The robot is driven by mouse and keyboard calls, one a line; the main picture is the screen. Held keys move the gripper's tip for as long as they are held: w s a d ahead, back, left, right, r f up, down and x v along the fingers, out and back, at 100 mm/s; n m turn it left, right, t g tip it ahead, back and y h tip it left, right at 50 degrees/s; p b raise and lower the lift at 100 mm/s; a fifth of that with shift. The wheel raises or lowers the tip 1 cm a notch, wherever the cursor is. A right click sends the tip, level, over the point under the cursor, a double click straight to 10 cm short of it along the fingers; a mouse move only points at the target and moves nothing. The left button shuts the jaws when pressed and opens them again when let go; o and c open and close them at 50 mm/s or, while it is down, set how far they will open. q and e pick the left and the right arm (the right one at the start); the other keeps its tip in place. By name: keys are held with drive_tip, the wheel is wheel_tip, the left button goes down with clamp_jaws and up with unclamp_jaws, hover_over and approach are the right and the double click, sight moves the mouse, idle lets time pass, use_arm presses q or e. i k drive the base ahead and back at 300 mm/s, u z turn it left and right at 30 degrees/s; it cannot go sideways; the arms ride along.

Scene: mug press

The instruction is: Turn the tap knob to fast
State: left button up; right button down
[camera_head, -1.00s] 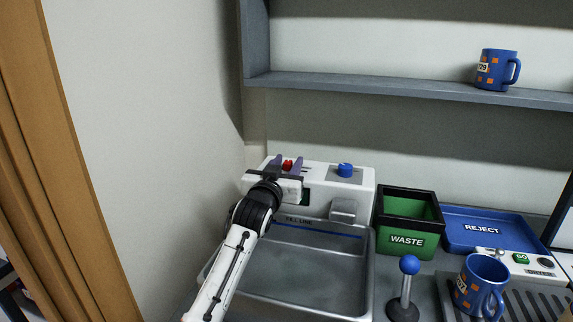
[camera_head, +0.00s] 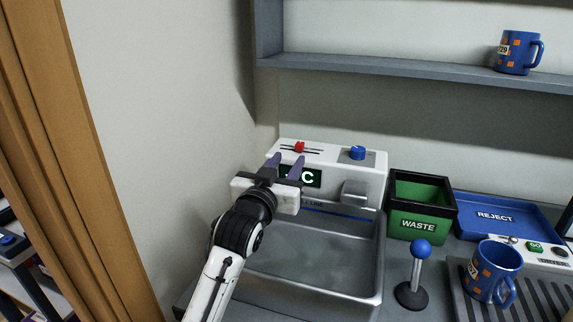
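A white tap unit (camera_head: 372,171) stands behind the steel sink (camera_head: 330,262). A round blue knob (camera_head: 357,153) sits on a grey plate at the right of its top; its setting marks are too small to read. A red slider handle (camera_head: 299,147) sits in a dark slot to the left. A dark display on the front shows a "C", partly hidden by my gripper. My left gripper (camera_head: 286,166) is open and empty in front of the unit's left half, its two purple fingers apart, below the red handle and left of the blue knob. My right gripper is not in view.
A green waste bin (camera_head: 420,206) and a blue reject tray (camera_head: 496,217) stand right of the sink. A blue-topped lever (camera_head: 421,250) and a blue mug (camera_head: 491,270) on a grate are nearer. A shelf (camera_head: 400,72) hangs above, holding another mug (camera_head: 518,52). The left wall is close.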

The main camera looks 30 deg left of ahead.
sight(357, 153)
drive_tip(key=k, duration=1)
